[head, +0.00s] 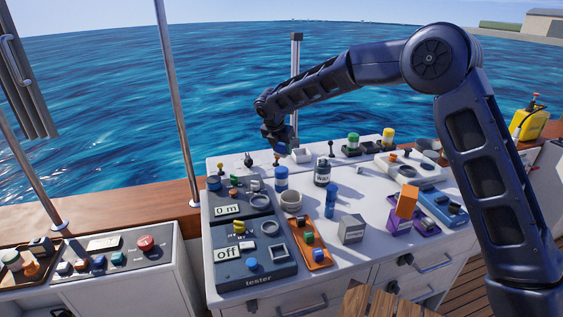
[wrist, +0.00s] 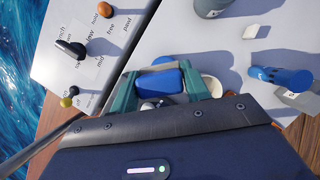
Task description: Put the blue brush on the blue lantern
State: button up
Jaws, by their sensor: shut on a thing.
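My gripper (head: 277,138) is in the air above the back left part of the white console. It is shut on a small blue thing, which I take to be the blue brush (wrist: 160,82). In the wrist view the brush lies between the teal fingers; its lower part is hidden by the gripper housing. What looks like the blue lantern (head: 281,178), a short blue cylinder with a white band, stands upright on the console below my gripper. The brush is apart from it. I cannot clearly make out the lantern in the wrist view.
A pale bowl (head: 291,200) stands just in front of the lantern. A dark jar (head: 322,173) and a slim blue cylinder (head: 331,201) stand to the right. A grey box (head: 351,229) and an orange tray (head: 309,244) are nearer. Knobs and levers line the back panel.

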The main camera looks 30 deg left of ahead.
aim_at(280, 156)
jog(key=shift+f, duration=3.05)
jog(key=shift+f, duration=0.1)
jog(key=o, duration=1)
jog(key=v, duration=1.2)
jog(key=shift+d, duration=0.1)
